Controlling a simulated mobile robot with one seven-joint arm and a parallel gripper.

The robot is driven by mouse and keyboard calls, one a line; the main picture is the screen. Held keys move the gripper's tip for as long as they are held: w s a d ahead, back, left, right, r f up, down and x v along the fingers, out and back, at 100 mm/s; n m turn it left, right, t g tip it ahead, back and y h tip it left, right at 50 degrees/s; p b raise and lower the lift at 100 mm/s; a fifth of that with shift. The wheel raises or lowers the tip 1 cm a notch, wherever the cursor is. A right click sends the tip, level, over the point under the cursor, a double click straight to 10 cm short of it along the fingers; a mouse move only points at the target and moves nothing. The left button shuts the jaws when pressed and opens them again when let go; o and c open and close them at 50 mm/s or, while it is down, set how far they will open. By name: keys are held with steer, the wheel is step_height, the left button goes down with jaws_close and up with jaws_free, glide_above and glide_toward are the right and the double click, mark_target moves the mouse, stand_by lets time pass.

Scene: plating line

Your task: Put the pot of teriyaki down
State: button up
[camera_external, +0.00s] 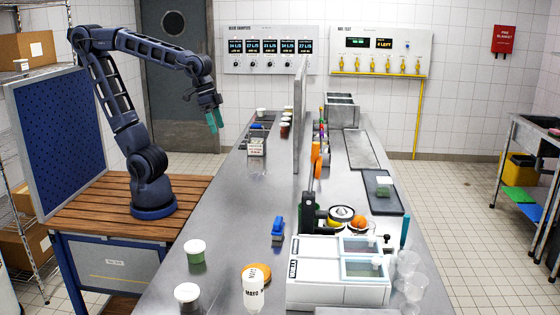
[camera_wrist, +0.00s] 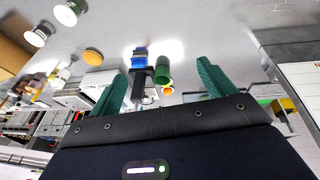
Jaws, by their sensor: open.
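My gripper (camera_external: 214,120) hangs in the air over the left edge of the steel counter, its green fingers apart and nothing seen between them. In the wrist view my gripper (camera_wrist: 162,88) is also open. No pot can be named as teriyaki for certain, as no pot label is readable. A dark pot with a white lid (camera_external: 187,299) stands at the near left of the counter, and a green pot with a white lid (camera_external: 196,251) stands behind it. Several small pots (camera_external: 285,126) stand farther back; my gripper is apart from them all.
The counter's left strip has clear room. A blue perforated panel (camera_external: 58,140) stands behind my arm.

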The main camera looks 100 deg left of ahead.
steer(key=s+a+f+t+y, duration=0.1)
steer(key=s+a+f, duration=0.1)
steer(key=s+a, duration=0.5)
steer(key=shift+s, duration=0.6)
